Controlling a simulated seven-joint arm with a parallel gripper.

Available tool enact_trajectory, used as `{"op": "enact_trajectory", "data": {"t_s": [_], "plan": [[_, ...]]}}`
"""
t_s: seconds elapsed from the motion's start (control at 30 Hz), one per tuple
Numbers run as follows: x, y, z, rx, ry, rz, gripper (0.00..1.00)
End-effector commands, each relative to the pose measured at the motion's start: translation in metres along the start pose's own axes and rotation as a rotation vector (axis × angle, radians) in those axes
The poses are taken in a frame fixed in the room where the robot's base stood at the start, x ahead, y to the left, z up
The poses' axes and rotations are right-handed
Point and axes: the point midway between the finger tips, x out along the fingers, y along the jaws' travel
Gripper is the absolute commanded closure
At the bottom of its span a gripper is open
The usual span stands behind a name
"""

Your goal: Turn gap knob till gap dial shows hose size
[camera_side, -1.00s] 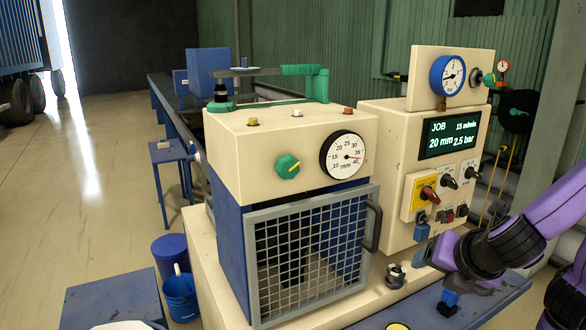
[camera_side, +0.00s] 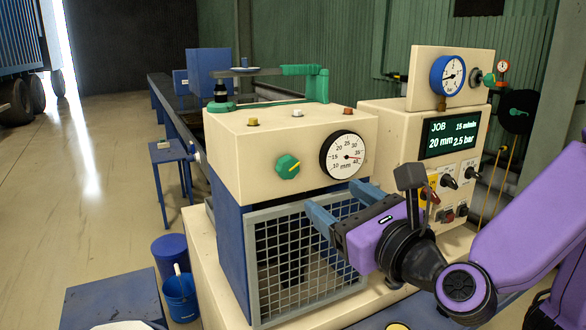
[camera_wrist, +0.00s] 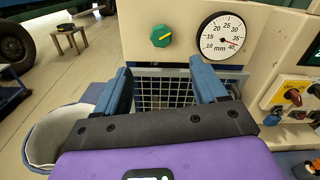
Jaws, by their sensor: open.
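The green gap knob (camera_side: 288,167) with a yellow pointer line is on the cream front of the machine; it also shows in the wrist view (camera_wrist: 160,36). The round white gap dial (camera_side: 343,155), marked in mm, is to its right, also in the wrist view (camera_wrist: 221,35). Its needle points right, between 35 and 40. The job display (camera_side: 454,139) reads 20 mm, 15 m/min and 2.5 bar. My gripper (camera_side: 330,195) is open and empty in front of the mesh guard, below and right of the knob. In the wrist view its blue fingers (camera_wrist: 160,68) point toward the machine below the knob.
The mesh guard (camera_side: 262,255) with its frame is under the knob panel. The control box with a yellow-plated red switch (camera_side: 428,193) and black knobs is at the right. A blue pressure gauge (camera_side: 447,76) is above it. Coloured buttons (camera_side: 297,113) top the machine.

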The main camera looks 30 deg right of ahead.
Motion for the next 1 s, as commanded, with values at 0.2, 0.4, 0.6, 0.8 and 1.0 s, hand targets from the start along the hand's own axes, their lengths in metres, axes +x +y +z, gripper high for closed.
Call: {"op": "enact_trajectory", "data": {"t_s": [0.2,0.4,0.6,0.8,1.0], "plan": [[0.043,-0.002,-0.001,0.001,0.003,-0.006,0.29],[0.081,-0.002,-0.001,0.001,0.004,-0.006,0.29],[0.116,-0.001,-0.001,0.002,0.004,-0.004,0.29],[0.140,-0.001,-0.001,0.002,0.003,-0.003,0.29],[0.148,-0.001,-0.001,0.003,0.003,-0.001,0.29]]}}
